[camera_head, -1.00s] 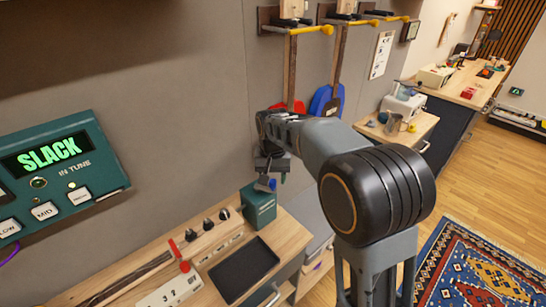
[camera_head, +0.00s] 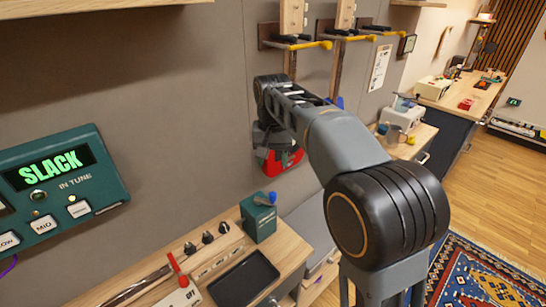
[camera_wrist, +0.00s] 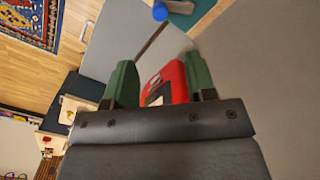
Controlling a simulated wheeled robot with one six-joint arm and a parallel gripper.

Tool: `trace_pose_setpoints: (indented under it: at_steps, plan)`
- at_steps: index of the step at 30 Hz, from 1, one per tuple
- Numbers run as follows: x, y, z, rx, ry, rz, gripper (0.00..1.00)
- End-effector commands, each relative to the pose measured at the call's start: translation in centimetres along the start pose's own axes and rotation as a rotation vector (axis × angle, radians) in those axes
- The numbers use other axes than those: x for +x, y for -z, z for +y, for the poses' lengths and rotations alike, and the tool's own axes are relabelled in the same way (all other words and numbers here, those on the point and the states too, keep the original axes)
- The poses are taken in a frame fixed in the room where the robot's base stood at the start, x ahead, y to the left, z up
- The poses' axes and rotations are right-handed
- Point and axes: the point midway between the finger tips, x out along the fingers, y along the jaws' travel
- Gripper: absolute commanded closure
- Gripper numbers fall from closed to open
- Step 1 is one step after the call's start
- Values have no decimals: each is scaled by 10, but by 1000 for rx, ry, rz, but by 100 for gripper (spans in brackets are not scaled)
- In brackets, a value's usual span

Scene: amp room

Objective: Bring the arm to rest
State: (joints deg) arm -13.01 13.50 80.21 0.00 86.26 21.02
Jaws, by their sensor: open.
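My arm reaches left across the head view, toward the wall. My gripper (camera_head: 272,150) hangs at its end in front of a red guitar body (camera_head: 284,163), partly covering it. In the wrist view, the green fingers of my gripper (camera_wrist: 161,80) stand apart. The red guitar body (camera_wrist: 174,80), with a black and white patch, shows between and beyond them. I cannot tell whether they touch it. No held object is visible.
A teal box (camera_head: 258,218) with a blue knob stands on the wooden bench (camera_head: 292,247), near a black tray (camera_head: 243,278). The teal tuner (camera_head: 105,190) reads SLACK. Yellow-tipped wall hangers (camera_head: 325,45) are above my arm. Open wooden floor (camera_head: 490,195) lies right.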

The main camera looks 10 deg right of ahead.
Motion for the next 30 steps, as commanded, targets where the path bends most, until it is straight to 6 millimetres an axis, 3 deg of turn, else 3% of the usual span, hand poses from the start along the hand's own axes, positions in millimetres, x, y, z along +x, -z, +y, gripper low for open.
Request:
trace_pose_setpoints:
  at_steps: [7, 11, 17, 24, 30]
  plan:
    - [0, 5, -2, -35, 10, 26, 49]
    - [32, 2, -1, -112, 12, 37, 49]
    - [63, -40, 30, -200, 24, 101, 49]
    - [90, -112, 80, -232, 28, 203, 49]
    - [106, -158, 107, -201, 26, 266, 49]
